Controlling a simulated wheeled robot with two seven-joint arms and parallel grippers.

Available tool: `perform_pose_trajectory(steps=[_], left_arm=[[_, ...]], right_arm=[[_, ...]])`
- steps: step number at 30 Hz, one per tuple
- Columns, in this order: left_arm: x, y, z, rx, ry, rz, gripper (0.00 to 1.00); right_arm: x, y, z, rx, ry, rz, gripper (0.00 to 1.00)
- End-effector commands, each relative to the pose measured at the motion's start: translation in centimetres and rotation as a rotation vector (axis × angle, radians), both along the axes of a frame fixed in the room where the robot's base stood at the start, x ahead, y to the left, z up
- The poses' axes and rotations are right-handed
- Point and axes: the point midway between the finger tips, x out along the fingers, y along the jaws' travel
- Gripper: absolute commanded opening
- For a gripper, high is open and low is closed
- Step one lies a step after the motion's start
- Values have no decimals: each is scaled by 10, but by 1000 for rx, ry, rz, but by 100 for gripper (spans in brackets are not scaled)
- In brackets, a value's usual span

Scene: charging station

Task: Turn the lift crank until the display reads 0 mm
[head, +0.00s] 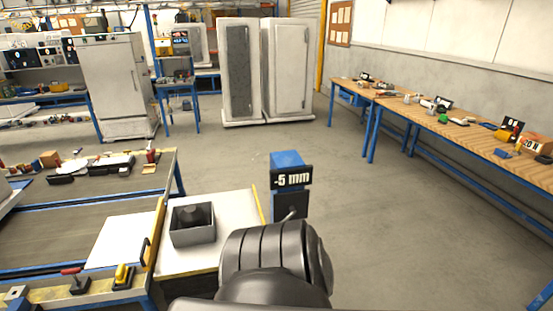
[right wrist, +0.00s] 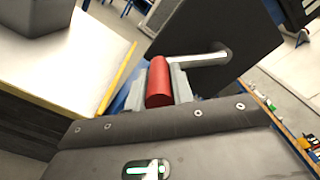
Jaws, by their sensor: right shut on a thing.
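The display (head: 291,178) reads -5 mm in the head view. It sits on a blue post (head: 287,158) with a dark panel below it. A bit of the metal crank rod (head: 290,215) shows above my dark right arm, which hides the handle there. In the right wrist view the crank's rod (right wrist: 203,59) comes out of a black panel (right wrist: 222,30) and leads to a red handle (right wrist: 160,88). My right gripper (right wrist: 164,82) is shut on the red handle, one finger on each side. My left gripper is in neither view.
A grey open box (head: 193,240) holding a dark round part stands on a white platform (head: 235,215) left of the post. A workbench (head: 60,230) with tools lies further left. A long wooden bench (head: 470,130) runs along the right wall. The floor between is clear.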

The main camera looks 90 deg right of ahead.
Motion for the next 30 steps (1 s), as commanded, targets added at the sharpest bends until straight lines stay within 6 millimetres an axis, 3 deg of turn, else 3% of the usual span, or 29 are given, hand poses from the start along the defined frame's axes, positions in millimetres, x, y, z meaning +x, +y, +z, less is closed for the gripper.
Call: perform_pose_trajectory(steps=[9,10,15,24,30], left_arm=[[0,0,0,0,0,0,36],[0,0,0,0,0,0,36],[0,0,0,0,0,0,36],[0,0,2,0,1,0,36],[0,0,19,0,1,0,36]], right_arm=[[0,2,-3,7,0,0,0],[0,2,-3,7,0,0,25],[1,2,-2,5,-1,1,45],[0,3,-1,3,-1,1,45],[-9,30,3,6,0,-1,45]])
